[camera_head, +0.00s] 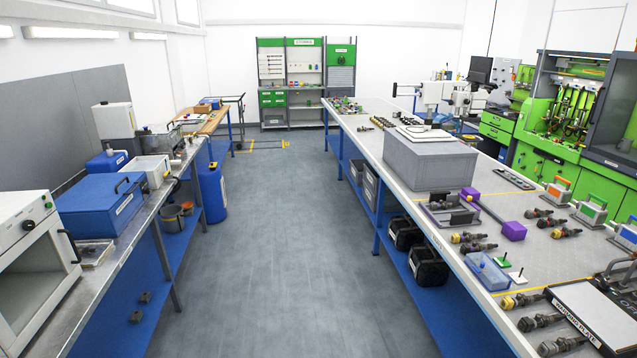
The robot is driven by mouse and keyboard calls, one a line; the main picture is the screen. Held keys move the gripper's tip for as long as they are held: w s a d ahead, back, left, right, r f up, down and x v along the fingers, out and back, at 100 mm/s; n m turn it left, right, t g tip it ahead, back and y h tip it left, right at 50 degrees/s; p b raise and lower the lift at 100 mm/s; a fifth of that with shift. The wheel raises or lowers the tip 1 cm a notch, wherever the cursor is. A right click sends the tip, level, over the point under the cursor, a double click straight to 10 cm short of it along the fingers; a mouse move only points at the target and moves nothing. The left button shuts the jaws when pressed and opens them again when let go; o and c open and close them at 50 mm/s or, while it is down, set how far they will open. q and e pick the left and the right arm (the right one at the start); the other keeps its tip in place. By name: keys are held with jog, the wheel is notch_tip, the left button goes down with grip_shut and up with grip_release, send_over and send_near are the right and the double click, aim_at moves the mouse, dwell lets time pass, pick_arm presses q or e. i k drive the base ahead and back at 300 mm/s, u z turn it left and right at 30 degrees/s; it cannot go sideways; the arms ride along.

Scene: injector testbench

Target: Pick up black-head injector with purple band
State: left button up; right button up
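Several injectors lie on the long right-hand workbench (409,192). One group with dark bodies, including one injector (550,222), lies at the right beside the small orange- and green-handled cases. A pair, including a black-looking injector (478,247), lies in front of the purple-ended tool. Another group lies at the near edge by the working plate, with a yellowish-headed injector (522,300) and a darker one (540,321). The injectors are too small for me to make out a purple band on any of them. Neither of my grippers is in view.
A large grey box (430,160) stands on the right bench. A purple block (513,231), a blue-clear box (487,271) and a white-topped working plate (600,318) lie nearer. The left bench holds a blue case (98,205). The floor aisle (270,240) between benches is clear.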

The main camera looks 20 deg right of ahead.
aim_at(464, 249)
jog(key=u, duration=0.05)
jog(key=i, duration=1.95)
jog(key=z, duration=0.7)
jog(key=i, duration=1.55)
jog(key=z, duration=1.65)
jog(key=i, duration=0.95)
jog(key=z, duration=0.55)
